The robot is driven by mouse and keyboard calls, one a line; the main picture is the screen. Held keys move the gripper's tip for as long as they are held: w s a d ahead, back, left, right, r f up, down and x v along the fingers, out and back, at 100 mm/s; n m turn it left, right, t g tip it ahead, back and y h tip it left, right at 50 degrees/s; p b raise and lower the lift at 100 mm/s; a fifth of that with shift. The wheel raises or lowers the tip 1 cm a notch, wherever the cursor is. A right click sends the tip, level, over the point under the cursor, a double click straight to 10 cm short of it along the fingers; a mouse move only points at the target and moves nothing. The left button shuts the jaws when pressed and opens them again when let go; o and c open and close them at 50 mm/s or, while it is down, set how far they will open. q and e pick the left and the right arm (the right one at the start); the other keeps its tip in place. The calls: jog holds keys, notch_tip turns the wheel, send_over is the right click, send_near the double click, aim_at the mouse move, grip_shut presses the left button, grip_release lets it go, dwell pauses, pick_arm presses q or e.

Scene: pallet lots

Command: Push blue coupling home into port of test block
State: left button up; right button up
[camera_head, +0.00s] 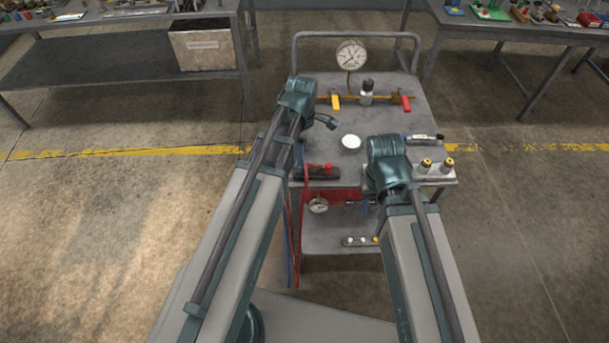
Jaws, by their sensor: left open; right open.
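A dark block with red fittings (317,172) sits at the front left of the cart top; it looks like the test block, but its ports are too small to make out. My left gripper (327,121) is open and empty above the cart top, behind the dark block.
Hoses hang at the front left. Workbenches stand behind on both sides.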

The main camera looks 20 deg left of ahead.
aim_at(304, 169)
pick_arm(q)
jog(key=shift+f+b, duration=0.4)
jog(key=shift+f, duration=0.45)
pick_arm(e)
jog(key=shift+f, duration=0.9)
pick_arm(q)
jog(key=f+b, duration=0.5)
jog(key=shift+w+d+f, duration=0.15)
jog(key=shift+w+d, duration=0.1)
jog(key=shift+w, duration=0.1)
pick_arm(e)
notch_tip(304, 169, down, 5)
jog(key=shift+f, duration=0.1)
pick_arm(q)
grip_shut()
